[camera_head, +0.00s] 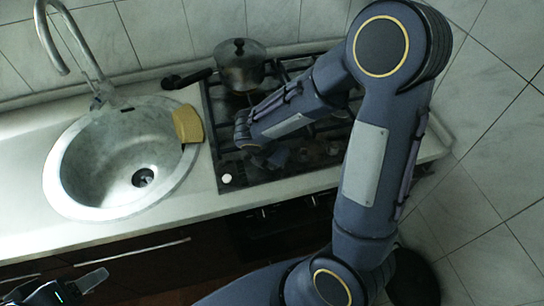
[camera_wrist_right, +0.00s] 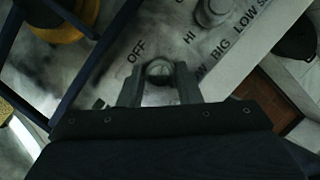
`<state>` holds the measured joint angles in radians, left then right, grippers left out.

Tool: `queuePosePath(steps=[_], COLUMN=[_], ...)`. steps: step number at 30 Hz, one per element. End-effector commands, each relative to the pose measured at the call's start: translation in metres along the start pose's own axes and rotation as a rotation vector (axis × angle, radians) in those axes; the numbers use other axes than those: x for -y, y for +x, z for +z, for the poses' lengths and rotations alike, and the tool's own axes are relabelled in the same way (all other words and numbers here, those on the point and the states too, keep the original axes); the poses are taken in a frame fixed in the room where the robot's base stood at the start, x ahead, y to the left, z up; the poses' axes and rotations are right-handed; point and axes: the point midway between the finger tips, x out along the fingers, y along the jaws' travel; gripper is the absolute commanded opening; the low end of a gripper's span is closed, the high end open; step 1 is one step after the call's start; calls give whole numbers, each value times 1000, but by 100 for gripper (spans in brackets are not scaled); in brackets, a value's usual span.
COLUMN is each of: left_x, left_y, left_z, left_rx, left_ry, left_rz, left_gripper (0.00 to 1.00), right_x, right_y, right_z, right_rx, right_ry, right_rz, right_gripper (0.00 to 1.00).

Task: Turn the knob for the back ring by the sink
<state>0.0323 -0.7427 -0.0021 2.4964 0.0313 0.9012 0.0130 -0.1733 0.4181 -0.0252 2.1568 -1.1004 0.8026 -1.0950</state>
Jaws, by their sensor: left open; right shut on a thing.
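The dark hob (camera_head: 225,150) lies right of the sink, with a white knob (camera_head: 226,179) at its front left corner. In the right wrist view, my right gripper (camera_wrist_right: 158,86) is shut on a round knob (camera_wrist_right: 158,69) beside the printed word OFF. Another knob (camera_wrist_right: 213,10) shows at the top, near HI, BIG and LOW lettering. I cannot tell which ring the held knob serves. In the head view, my right arm covers much of the hob and the held knob is not clear. My left gripper (camera_head: 82,288) is open and empty at the lower left, away from the hob.
A lidded pot (camera_head: 240,68) with a dark handle stands on the back left of the hob. The sink (camera_head: 75,165) has a tall tap (camera_head: 93,72), and a yellow sponge (camera_head: 187,124) lies at its right rim. The counter (camera_head: 20,135) left of the sink is clear.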

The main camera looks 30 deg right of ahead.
Motion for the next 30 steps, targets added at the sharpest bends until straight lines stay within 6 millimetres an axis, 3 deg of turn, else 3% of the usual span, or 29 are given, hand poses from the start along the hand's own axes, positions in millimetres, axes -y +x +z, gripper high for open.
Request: queuePosePath(steps=[15,16,20,30], left_x=[0,0,0,0], left_y=[0,0,0,-1], left_z=[0,0,0,0], left_rx=[0,0,0,0], left_ry=[0,0,0,0], left_rz=[0,0,0,0], left_gripper=[53,53,53,53], right_x=[0,0,0,0], right_y=[0,0,0,-3], right_z=[0,0,0,0], right_rx=[0,0,0,1], right_ry=[-18,-18,-18,-17], right_rz=[9,8,8,9], right_gripper=[8,34,50,53])
